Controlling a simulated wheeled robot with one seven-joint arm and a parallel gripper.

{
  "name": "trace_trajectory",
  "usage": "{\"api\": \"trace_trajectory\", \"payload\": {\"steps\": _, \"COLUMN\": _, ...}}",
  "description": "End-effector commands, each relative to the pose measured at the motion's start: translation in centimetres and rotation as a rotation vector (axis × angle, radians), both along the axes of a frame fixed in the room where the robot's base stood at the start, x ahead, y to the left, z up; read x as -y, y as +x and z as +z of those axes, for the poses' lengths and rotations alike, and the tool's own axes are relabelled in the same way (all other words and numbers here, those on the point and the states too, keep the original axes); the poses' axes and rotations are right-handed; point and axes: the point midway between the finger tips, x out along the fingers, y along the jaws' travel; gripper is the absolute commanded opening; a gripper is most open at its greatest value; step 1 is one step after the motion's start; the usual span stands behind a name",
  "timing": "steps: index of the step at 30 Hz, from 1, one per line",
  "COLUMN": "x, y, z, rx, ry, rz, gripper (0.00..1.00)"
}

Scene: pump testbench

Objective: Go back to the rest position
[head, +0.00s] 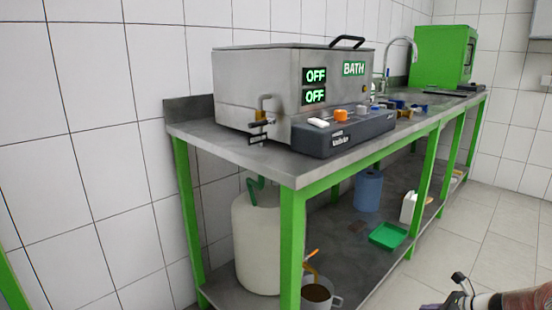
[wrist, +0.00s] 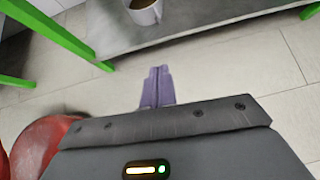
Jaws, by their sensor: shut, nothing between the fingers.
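My gripper shows in the wrist view (wrist: 157,86), its two purple fingers pressed together with nothing between them. It points over the light tiled floor, short of the bench's lower shelf. In the head view, part of my gripper (head: 432,306) and arm shows at the bottom right corner, in front of the bench and apart from it. The fingertips are mostly cut off there by the frame's lower edge.
A green-legged bench (head: 190,130) carries a steel bath (head: 245,85) with two OFF displays, a control panel (head: 345,135) and a green box (head: 440,60). A white tank (head: 256,240), mug (head: 318,293), blue roll (head: 368,190) and green tray (head: 388,236) sit below. Floor on the right is clear.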

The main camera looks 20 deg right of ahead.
Motion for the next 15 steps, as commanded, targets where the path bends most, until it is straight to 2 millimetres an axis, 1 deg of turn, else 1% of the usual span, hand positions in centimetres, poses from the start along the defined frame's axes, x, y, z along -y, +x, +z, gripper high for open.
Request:
{"api": "trace_trajectory", "payload": {"steps": 1, "x": -0.8, "y": 0.7, "z": 0.7, "rx": -0.003, "ry": -0.02, "rz": 0.032, "gripper": 0.0}}
{"api": "trace_trajectory", "payload": {"steps": 8, "x": -3.6, "y": 2.1, "z": 2.4, "rx": -0.027, "ry": -0.111, "rz": 0.158, "gripper": 0.0}}
{"api": "trace_trajectory", "payload": {"steps": 11, "x": -5.3, "y": 2.8, "z": 3.5, "rx": -0.04, "ry": -0.167, "rz": 0.235, "gripper": 0.0}}
{"api": "trace_trajectory", "payload": {"steps": 15, "x": -8.5, "y": 3.9, "z": 5.5, "rx": -0.057, "ry": -0.264, "rz": 0.371, "gripper": 0.0}}
